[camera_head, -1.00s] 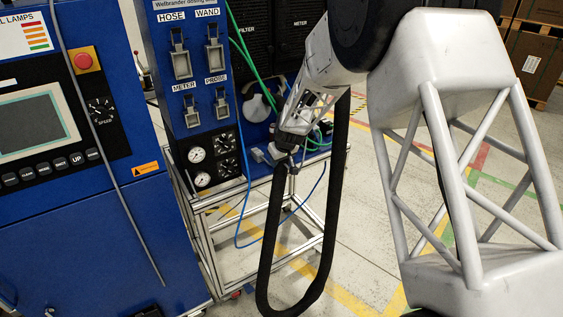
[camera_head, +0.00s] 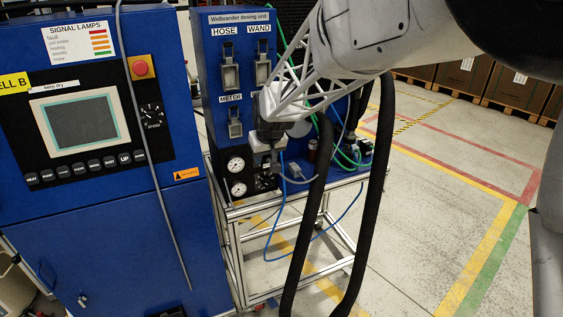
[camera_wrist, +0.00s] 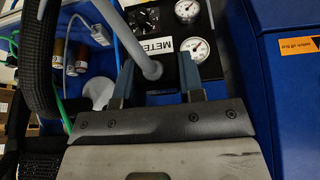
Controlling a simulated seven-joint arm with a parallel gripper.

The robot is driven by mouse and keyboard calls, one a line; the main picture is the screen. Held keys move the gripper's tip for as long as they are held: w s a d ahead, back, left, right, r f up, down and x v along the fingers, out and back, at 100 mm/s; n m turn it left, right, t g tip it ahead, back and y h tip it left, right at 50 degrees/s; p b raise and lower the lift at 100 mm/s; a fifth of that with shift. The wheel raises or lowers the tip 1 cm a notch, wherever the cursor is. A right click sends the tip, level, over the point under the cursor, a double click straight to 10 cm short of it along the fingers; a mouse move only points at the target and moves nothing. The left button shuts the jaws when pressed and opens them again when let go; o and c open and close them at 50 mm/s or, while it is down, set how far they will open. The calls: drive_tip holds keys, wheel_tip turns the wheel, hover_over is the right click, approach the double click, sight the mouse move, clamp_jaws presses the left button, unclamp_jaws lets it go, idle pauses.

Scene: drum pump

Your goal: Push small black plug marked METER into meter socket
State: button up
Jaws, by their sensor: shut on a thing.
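My gripper (camera_wrist: 156,66) is shut on the small black plug, with its white METER label (camera_wrist: 150,47) between the fingers in the wrist view. A grey cable (camera_wrist: 133,45) runs from the plug. In the head view my gripper (camera_head: 265,146) is in front of the blue panel, just right of and below the meter socket (camera_head: 235,123), under the METER sign. The plug is apart from that socket. The fingertips and plug are small and hard to make out there. The meter socket does not show clearly in the wrist view.
Gauges (camera_head: 236,165) sit below the sockets; one gauge (camera_wrist: 195,49) shows close beyond my gripper in the wrist view. HOSE (camera_head: 230,76) and WAND (camera_head: 262,70) sockets are above. A thick black hose (camera_head: 312,220) hangs right of the panel. A blue cabinet (camera_head: 110,235) stands left.

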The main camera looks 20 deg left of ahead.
sight(239, 133)
drive_tip(key=s+a+r, duration=0.1)
drive_tip(key=s+r, duration=0.3)
drive_tip(key=s, duration=0.1)
drive_tip(key=shift+s+a+r, duration=0.2)
drive_tip(key=shift+s+a, duration=0.05)
drive_tip(key=shift+a, duration=0.1)
drive_tip(key=shift+w+a, duration=0.2)
drive_tip(key=shift+w+a, duration=2.1)
drive_tip(key=shift+w+a, duration=1.7)
drive_tip(key=shift+w, duration=0.05)
idle(3.1)
